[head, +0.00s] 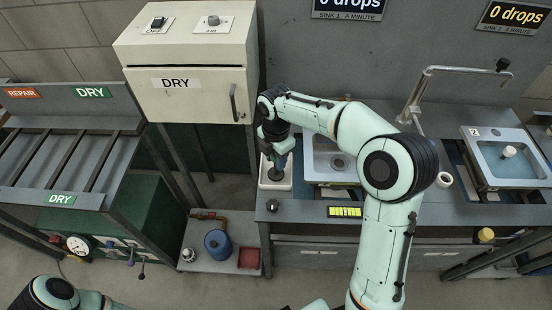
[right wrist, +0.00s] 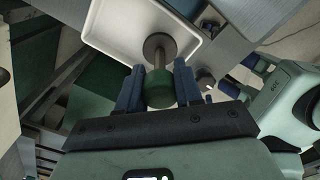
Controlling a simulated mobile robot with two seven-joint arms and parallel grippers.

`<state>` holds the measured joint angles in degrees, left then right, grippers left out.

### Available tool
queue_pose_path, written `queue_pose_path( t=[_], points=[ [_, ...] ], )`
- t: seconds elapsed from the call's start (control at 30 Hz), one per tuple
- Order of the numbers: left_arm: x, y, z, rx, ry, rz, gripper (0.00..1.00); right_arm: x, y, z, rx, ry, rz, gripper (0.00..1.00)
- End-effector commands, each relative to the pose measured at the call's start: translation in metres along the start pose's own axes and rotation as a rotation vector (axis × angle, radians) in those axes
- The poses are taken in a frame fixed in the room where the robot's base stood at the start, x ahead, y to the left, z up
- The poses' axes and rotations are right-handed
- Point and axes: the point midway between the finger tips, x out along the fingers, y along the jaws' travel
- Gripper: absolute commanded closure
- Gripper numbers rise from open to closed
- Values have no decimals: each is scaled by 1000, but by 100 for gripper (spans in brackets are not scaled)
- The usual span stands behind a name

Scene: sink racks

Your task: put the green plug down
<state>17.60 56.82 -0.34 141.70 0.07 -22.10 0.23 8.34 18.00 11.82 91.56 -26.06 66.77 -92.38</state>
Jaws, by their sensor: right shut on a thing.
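My right gripper (head: 278,152) is over a small white tray (head: 264,182) at the left end of the counter. In the right wrist view its blue fingers (right wrist: 158,90) are shut on the green knob of the green plug (right wrist: 160,88). The plug's metal stem and dark round disc point away from the gripper, over the inside of the white tray (right wrist: 97,22). I cannot tell whether the disc touches the tray floor. In the head view the gripper hides most of the plug. My left gripper is out of view; only part of that arm shows at the bottom left.
A sink (head: 322,145) lies right of the tray, partly behind my arm. Another sink (head: 493,178) holding a white plug (head: 508,151) is at the far right. A cream DRY cabinet (head: 188,95) stands behind left, with a slatted rack (head: 60,160) at left. A dark knob (head: 272,206) sits before the tray.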

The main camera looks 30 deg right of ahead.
Motion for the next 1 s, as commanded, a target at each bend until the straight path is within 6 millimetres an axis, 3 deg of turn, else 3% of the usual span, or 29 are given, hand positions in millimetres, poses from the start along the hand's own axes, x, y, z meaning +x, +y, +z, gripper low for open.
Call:
queue_pose_path(
  t=[0.43, 0.47, 0.5, 0.53, 0.83, 1.0],
  points=[
    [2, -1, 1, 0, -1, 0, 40, 6, 0, 0, 1, -1, 2, 96],
    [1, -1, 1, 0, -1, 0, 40, 6, 0, 0, 1, -1, 2, 55],
    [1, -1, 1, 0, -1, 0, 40, 5, 0, 0, 1, -1, 2, 43],
    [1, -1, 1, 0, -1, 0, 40, 5, 0, 0, 1, -1, 2, 40],
    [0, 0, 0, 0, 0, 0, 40, 3, 1, 0, 1, -1, 3, 40],
    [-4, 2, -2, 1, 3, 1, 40, -16, 2, 1, 1, -2, 7, 40]
  ],
)
